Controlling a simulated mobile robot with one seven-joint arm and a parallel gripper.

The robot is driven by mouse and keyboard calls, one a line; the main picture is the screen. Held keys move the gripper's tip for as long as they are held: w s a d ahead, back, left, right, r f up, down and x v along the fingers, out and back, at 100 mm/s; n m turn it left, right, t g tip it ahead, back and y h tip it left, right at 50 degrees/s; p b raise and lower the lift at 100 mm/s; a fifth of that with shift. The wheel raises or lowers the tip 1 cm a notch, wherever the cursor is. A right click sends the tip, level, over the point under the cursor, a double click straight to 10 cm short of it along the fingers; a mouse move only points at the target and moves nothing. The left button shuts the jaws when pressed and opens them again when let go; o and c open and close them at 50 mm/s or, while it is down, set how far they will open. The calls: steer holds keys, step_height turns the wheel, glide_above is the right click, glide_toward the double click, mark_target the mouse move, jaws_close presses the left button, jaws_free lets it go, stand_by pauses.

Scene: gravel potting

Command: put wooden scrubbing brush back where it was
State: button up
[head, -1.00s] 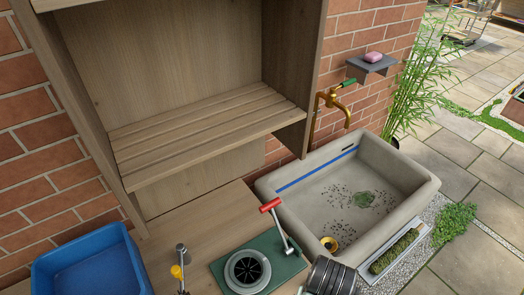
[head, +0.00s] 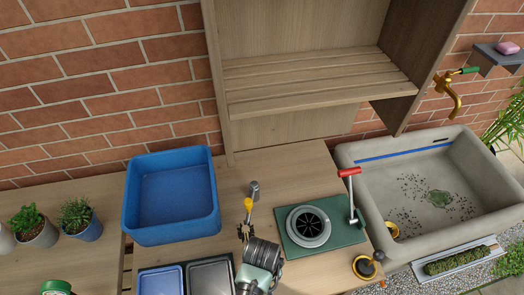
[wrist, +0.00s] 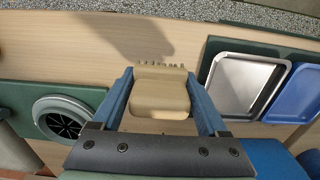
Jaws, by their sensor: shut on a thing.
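The wooden scrubbing brush (wrist: 160,95) is a pale block with short bristles along its far edge in the wrist view. My gripper (wrist: 160,76) is shut on it, with one blue finger on each side. The brush is held over the wooden bench (wrist: 65,60), and a shadow falls on the bench beyond it. In the head view my wrist is at the bottom middle, between the trays and the green board; the brush cannot be made out there.
A blue bin (head: 131,195) stands left. A dark tray (head: 208,278) and a blue tray (head: 160,283) lie at the front. A green board (head: 290,248) with a round device and red-handled lever is right, beside the stone sink (head: 345,160). A slatted shelf (head: 315,85) overhangs behind.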

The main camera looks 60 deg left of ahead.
steer(key=shift+f, duration=1.65)
steer(key=shift+f, duration=0.2)
steer(key=o, duration=1.3)
steer(key=shift+o, duration=0.2)
step_height(320, 180, up, 12)
steer(key=shift+r, duration=0.25)
